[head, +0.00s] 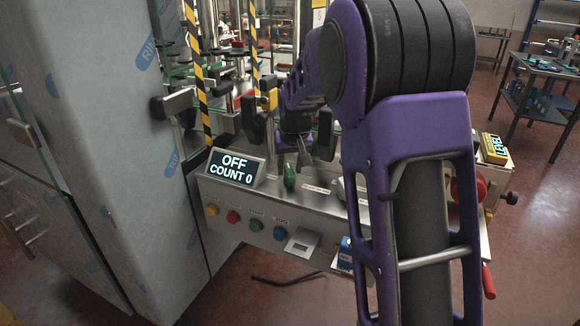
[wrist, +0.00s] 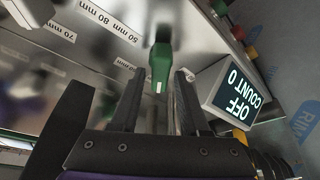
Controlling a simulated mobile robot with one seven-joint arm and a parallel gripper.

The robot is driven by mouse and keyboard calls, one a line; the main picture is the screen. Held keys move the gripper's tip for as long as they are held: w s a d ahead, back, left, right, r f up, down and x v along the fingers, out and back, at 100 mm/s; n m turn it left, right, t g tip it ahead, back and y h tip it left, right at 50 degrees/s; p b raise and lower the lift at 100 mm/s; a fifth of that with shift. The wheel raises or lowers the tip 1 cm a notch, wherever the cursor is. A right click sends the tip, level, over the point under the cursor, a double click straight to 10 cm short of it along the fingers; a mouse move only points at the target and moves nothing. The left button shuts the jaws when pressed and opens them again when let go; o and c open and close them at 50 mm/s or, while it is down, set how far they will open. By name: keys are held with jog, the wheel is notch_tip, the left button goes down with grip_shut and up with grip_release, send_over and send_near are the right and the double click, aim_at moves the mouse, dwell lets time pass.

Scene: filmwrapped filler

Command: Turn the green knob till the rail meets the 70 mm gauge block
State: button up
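The green knob (head: 289,177) stands on the sloped metal top of the machine, just right of the display; it also shows in the wrist view (wrist: 160,62). My gripper (head: 304,158) is close above and behind the knob in the head view. In the wrist view my gripper (wrist: 161,78) is open, with one dark finger on each side of the knob and gaps between. I cannot tell if the tips are level with it. A label reading 70 mm (wrist: 62,32) shows upside down at the left. I cannot clearly make out the rail or the 70 mm gauge block.
The display (head: 235,167) reads OFF, COUNT 0, close beside the knob. Colored buttons (head: 256,224) line the machine's front. A tall wrapped cabinet (head: 130,150) stands left, and striped posts (head: 195,70) rise behind.

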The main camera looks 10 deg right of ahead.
jog(key=shift+o, duration=0.5)
jog(key=p+v, duration=0.2)
jog(key=v, duration=1.5)
jog(key=shift+r, duration=0.3)
